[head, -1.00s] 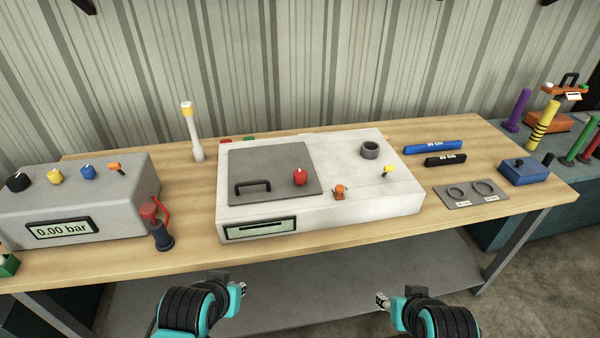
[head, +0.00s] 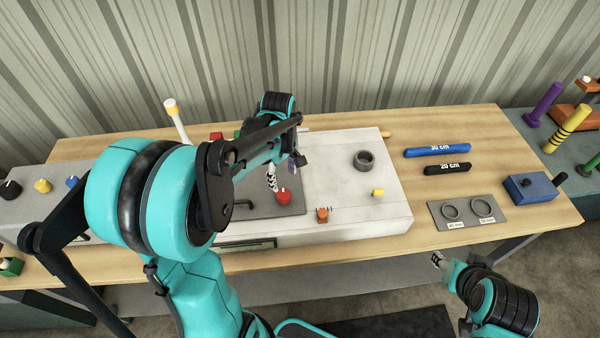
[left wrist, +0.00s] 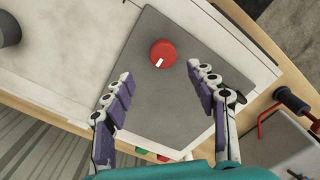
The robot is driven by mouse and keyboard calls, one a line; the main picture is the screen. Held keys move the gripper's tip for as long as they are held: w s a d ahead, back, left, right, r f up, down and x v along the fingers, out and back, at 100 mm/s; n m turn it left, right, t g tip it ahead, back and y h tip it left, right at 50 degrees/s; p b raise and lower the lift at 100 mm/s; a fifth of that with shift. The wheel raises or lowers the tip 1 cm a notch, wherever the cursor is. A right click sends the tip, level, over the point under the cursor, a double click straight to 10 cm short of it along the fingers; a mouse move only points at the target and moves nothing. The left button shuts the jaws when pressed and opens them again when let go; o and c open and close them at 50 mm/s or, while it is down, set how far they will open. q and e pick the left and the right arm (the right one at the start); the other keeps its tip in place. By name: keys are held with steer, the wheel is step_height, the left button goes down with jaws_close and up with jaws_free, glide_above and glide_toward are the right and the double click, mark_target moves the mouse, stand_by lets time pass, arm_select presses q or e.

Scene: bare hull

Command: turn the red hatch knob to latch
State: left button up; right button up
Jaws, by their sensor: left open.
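The red hatch knob (head: 283,196) sits on the dark grey hatch plate (head: 290,209) of the white box. It also shows in the left wrist view (left wrist: 163,53), round, with a white pointer mark at its lower edge. My left gripper (head: 283,178) is open above the plate, close to the knob. In the left wrist view its two fingers (left wrist: 159,70) stand apart on either side, with the knob just beyond the tips, apparently untouched. My left arm hides part of the plate and its handle (head: 243,204). My right gripper (head: 438,261) hangs in front of the table; its jaws are too small to read.
A white post (head: 176,118) stands behind left. Blue and black bars (head: 437,150) lie to the right. The box's right part is clear of my arms.

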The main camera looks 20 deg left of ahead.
mark_target(283, 193)
arm_select(q)
steer(key=f+b, duration=0.1)
steer(key=f, duration=0.6)
steer(key=shift+s, duration=0.2)
steer(key=shift+s+f, duration=0.15)
steer(key=c, duration=1.2)
